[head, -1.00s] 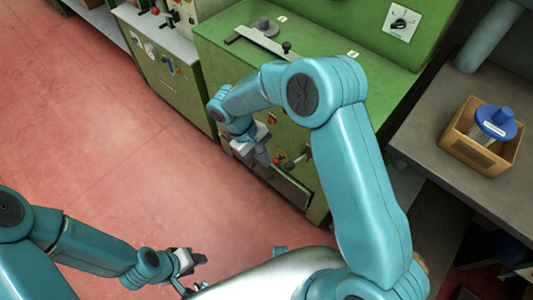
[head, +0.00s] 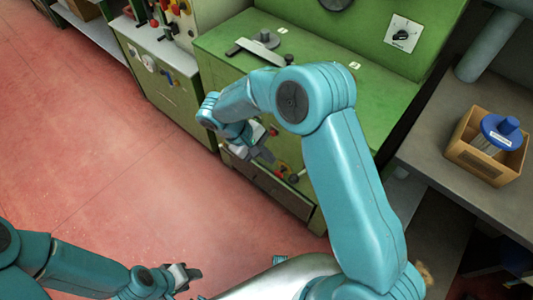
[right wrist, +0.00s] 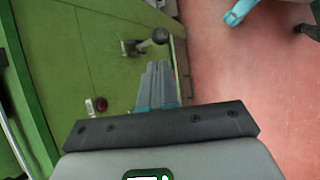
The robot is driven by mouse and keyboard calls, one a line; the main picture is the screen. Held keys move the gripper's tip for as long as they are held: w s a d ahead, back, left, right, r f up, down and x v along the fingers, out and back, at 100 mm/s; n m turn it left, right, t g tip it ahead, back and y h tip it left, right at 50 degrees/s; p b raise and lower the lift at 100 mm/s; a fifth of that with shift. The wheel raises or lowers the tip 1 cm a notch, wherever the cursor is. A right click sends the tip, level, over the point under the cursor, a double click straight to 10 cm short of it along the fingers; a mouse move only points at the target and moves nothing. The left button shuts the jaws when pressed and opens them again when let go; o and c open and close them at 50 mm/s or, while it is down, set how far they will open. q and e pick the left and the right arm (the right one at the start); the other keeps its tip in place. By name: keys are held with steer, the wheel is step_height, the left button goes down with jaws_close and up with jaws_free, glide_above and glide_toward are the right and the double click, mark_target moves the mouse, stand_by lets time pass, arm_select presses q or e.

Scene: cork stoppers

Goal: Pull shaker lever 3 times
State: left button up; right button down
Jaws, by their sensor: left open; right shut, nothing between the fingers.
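A lever with a dark round knob (right wrist: 160,36) sticks out from the front of a green cabinet in the right wrist view. I take it for the shaker lever; in the head view it is small, near the red parts low on the cabinet front (head: 294,177). My right gripper (head: 268,155) is in front of that cabinet, close to the lever. Its fingers (right wrist: 158,66) are shut and empty, pointing toward the knob, with a gap seen between. My left gripper (head: 194,272) is open and empty over the red floor, away from the cabinet.
A red button (right wrist: 97,105) is on the green panel near my right fingers. The green cabinet top (head: 330,60) carries a flat metal bar (head: 253,50). A grey table (head: 430,135) at right holds a cardboard box (head: 468,152). The red floor at left is clear.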

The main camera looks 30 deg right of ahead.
mark_target(291, 177)
steer(key=x, duration=1)
steer(key=shift+f, duration=0.2)
steer(key=a+f+m+h+b, duration=0.1)
steer(key=f+h+b, duration=0.1)
steer(key=f+b, duration=0.3)
steer(key=s+a+f+t+h+b, duration=0.1)
steer(key=f+b, duration=0.5)
steer(key=b, duration=0.8)
steer(key=shift+a+f+m+t+h+b, duration=0.2)
steer(key=shift+a+m+t+h+b, duration=0.25)
steer(key=shift+h, duration=0.75)
steer(key=shift+s+a+r, duration=0.1)
steer(key=shift+s, duration=0.05)
steer(key=shift+r+p, duration=0.5)
steer(key=shift+r, duration=0.2)
